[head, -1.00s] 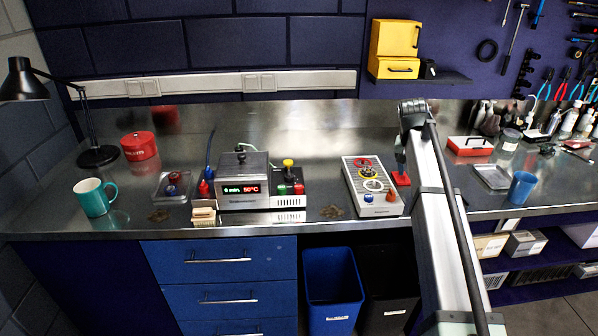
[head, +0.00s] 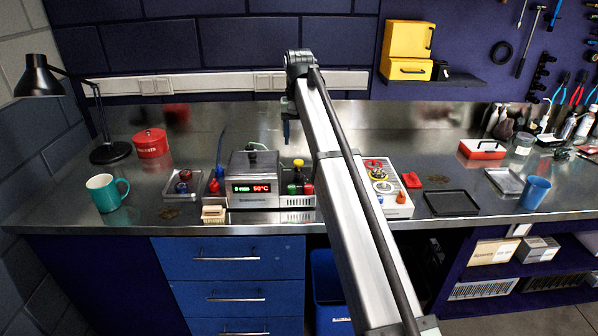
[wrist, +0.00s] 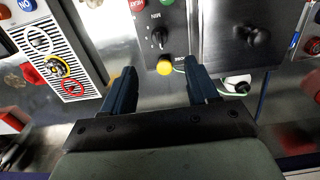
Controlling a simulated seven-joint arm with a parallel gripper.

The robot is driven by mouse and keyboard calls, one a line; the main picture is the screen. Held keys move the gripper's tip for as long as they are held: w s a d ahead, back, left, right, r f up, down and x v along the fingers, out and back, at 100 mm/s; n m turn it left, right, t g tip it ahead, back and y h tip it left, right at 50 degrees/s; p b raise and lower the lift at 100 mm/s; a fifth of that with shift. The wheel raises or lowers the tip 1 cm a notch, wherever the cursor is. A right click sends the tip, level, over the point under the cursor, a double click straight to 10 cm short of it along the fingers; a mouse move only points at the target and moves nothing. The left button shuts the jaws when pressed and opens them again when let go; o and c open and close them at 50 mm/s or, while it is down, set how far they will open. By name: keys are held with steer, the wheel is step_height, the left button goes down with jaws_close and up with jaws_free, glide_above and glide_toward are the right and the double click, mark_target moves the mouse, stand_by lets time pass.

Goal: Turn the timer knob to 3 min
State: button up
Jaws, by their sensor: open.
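The timer unit (head: 297,201) is a narrow panel at the right side of the metal bath, whose display (head: 251,188) reads 0 min and 50°C. In the wrist view a black knob (wrist: 158,37) with a MIN label sits on the panel, between the red and green buttons and a yellow knob (wrist: 165,67). Its pointer setting is too small to read.
The bath lid's black knob (wrist: 258,36) stands beside the panel. A black tray (head: 451,203) and a red part (head: 411,180) lie farther right. A teal mug (head: 105,192) stands left.

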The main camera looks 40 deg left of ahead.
mark_target(299, 172)
step_height(299, 172, down, 12)
steer(key=shift+f, duration=0.1)
stand_by(0.4)
steer(key=shift+c, duration=0.4)
steer(key=c, duration=1)
steer(key=shift+o, duration=0.2)
steer(key=m, duration=0.4)
steer(key=shift+w+m, duration=0.1)
steer(key=shift+m, duration=2.4)
